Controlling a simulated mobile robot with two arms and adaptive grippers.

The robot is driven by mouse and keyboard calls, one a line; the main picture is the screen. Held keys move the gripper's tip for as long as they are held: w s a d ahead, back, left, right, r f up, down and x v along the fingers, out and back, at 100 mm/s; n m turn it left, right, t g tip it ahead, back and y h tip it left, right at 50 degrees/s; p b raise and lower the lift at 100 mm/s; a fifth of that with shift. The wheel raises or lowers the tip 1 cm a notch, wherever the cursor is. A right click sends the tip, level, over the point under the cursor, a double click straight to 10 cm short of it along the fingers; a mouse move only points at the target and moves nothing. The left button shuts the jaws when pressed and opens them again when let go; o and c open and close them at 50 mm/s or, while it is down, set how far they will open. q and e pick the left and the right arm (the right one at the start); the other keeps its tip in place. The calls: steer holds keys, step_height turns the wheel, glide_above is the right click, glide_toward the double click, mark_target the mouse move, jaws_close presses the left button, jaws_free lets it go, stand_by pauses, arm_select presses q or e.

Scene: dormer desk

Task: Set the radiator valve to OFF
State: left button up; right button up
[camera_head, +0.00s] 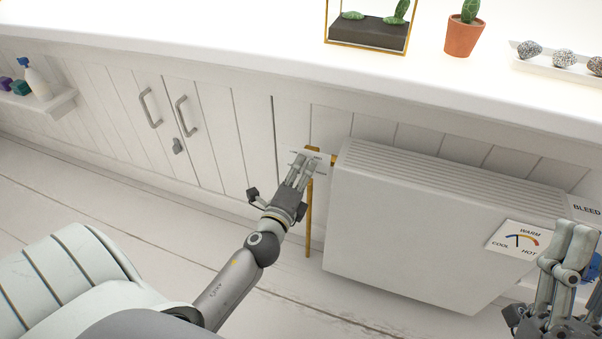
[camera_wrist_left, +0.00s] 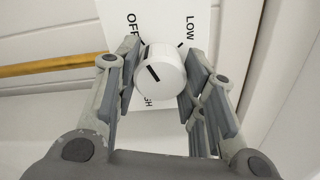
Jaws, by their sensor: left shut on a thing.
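The radiator valve is a round white knob (camera_wrist_left: 163,76) on a white plate (camera_wrist_left: 150,18) marked OFF at upper left, LOW at upper right and, partly hidden, HIGH below. A black line on the knob's face sits left of centre and slants toward the upper left, on the OFF side. My left gripper (camera_wrist_left: 160,85) is shut on the knob, one finger on each side. In the head view my left gripper (camera_head: 304,168) reaches the valve beside the radiator (camera_head: 415,225) and hides the knob. My right gripper (camera_head: 565,250) is at the lower right, away from the valve.
A brass pipe (camera_head: 309,215) runs down beside the radiator. The radiator carries a COOL-WARM-HOT gauge (camera_head: 519,239) and a BLEED label (camera_head: 586,210). A white countertop (camera_head: 250,40) above holds a terrarium (camera_head: 367,30) and a potted cactus (camera_head: 463,35). Cupboard doors stand left.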

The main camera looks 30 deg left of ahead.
arm_select(q)
steer(key=shift+n, duration=0.6)
steer(key=o, duration=1)
steer(key=shift+s, duration=0.1)
steer(key=v, duration=0.7)
steer(key=shift+s, duration=0.2)
